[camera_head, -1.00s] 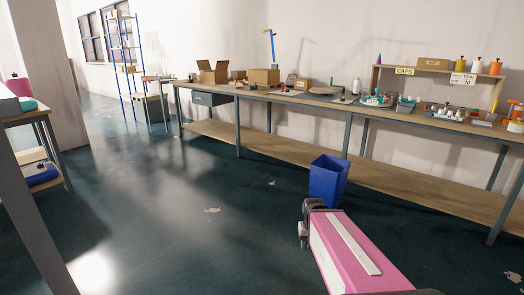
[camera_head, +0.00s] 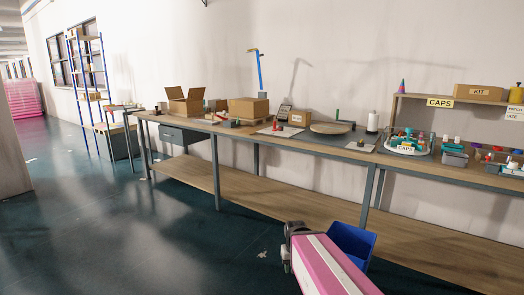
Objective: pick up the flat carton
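Several brown cartons show, and I cannot tell for sure which is the flat carton. A flat-lying carton marked KIT (camera_head: 479,93) rests on the raised shelf at the right. My pink arm link enters at the bottom, well in front of the bench. My gripper's fingers do not show.
A blue bin (camera_head: 352,243) stands on the floor beside my arm, partly hidden by it. The bench has a lower shelf (camera_head: 280,207). Trays of small coloured items (camera_head: 408,142) crowd its right part. Open floor (camera_head: 120,230) lies to the left.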

